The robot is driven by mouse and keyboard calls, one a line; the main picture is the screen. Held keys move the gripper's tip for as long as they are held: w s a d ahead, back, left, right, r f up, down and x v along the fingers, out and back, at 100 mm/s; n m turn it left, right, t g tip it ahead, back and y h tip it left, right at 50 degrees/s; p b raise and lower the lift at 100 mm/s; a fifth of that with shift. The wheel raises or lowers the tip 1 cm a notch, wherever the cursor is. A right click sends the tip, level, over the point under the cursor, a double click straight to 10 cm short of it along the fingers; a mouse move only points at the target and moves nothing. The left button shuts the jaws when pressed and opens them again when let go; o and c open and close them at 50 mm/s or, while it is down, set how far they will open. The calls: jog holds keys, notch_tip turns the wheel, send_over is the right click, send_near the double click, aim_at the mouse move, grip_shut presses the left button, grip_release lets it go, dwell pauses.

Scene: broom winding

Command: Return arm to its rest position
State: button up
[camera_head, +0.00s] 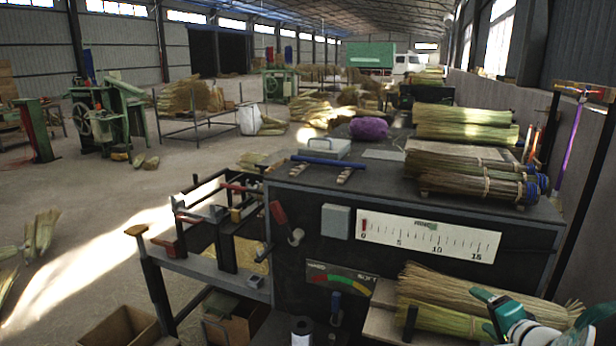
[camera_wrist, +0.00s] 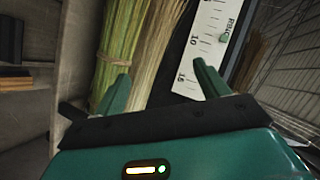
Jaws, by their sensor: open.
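My gripper (camera_head: 490,312) shows at the lower right of the head view, green, in front of the dark winding machine (camera_head: 320,215) and close to the broom bundles (camera_head: 455,302) on its lower shelf. In the wrist view my gripper (camera_wrist: 162,88) has its two green fingers spread wide apart, with nothing held between them. Straw bundles (camera_wrist: 130,50) stand just beyond the left finger there. The white scale plate (camera_wrist: 208,48) lies beyond the right finger. I cannot tell whether the fingers touch anything.
Broom bundles (camera_head: 470,170) lie on the machine top, with a purple bundle (camera_head: 369,129) behind. A side frame with handles (camera_head: 210,215) juts out left. A cardboard box (camera_head: 122,328) stands at the lower left. A dark upright post (camera_head: 585,195) stands at right. The floor (camera_head: 90,220) at left is mostly clear.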

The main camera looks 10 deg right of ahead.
jog(key=w+a+r+n+g+h, duration=0.2)
jog(key=a+r+n+g+h, duration=0.15)
jog(key=a+r+n, duration=0.55)
jog(key=s+a+f+n+g+y, duration=0.1)
jog(key=s+a, duration=0.3)
jog(key=a, duration=0.4)
jog(key=s+a+f+n+g+y, duration=0.1)
jog(key=s+a+n+g+y, duration=0.1)
jog(key=a, duration=0.6)
jog(key=s+a+f+n+g+y, duration=0.1)
jog(key=s+a+n+y, duration=0.1)
jog(key=s+a, duration=0.5)
jog(key=shift+a+n, duration=0.7)
jog(key=shift+a, duration=0.05)
jog(key=shift+w, duration=0.1)
